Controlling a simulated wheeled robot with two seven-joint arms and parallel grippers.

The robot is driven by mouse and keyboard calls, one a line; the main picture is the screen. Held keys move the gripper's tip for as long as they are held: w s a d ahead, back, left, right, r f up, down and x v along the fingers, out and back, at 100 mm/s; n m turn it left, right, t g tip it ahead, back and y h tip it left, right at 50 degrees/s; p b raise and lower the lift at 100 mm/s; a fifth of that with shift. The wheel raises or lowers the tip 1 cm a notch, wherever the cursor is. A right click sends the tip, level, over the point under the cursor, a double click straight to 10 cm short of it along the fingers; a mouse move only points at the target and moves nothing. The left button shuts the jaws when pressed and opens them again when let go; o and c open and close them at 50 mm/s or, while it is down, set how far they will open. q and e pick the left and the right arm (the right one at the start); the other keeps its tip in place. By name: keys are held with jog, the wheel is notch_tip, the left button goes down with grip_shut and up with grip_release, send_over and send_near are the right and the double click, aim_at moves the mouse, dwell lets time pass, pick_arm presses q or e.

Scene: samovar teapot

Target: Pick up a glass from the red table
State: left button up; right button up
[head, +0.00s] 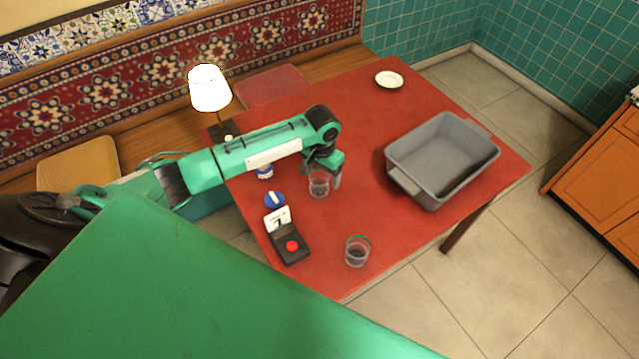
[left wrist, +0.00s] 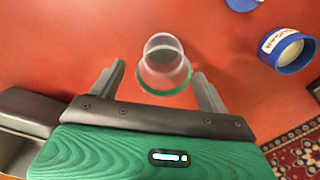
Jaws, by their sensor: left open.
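The red table (head: 355,110) fills the middle of the head view. A clear glass (head: 319,187) stands on it, right by my left gripper (head: 332,178). In the left wrist view this glass (left wrist: 163,62) shows beyond and between the tips of my left gripper (left wrist: 160,88). The fingers are open and apart, and I cannot tell whether they touch the glass. A second clear glass (head: 357,252) with a green rim stands near the table's front edge. My right gripper is not in view.
A grey bin (head: 440,160) stands on the table's right. A black box with a red button (head: 290,246), a blue-lidded container (head: 274,199) and a blue-and-white tin (head: 264,172) stand on the left. A small plate (head: 389,79) and lit lamp (head: 209,89) are farther back.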

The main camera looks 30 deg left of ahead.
pick_arm(q)
jog(key=shift+s+a+f+p, duration=0.2)
jog(key=shift+f+p, duration=0.25)
jog(key=shift+f, duration=0.3)
notch_tip(320, 180, down, 3)
jog(key=shift+s+r, duration=0.1)
jog(key=shift+r, duration=0.05)
jog(key=shift+f, duration=0.5)
jog(key=c, duration=1)
jog(key=shift+c, duration=0.4)
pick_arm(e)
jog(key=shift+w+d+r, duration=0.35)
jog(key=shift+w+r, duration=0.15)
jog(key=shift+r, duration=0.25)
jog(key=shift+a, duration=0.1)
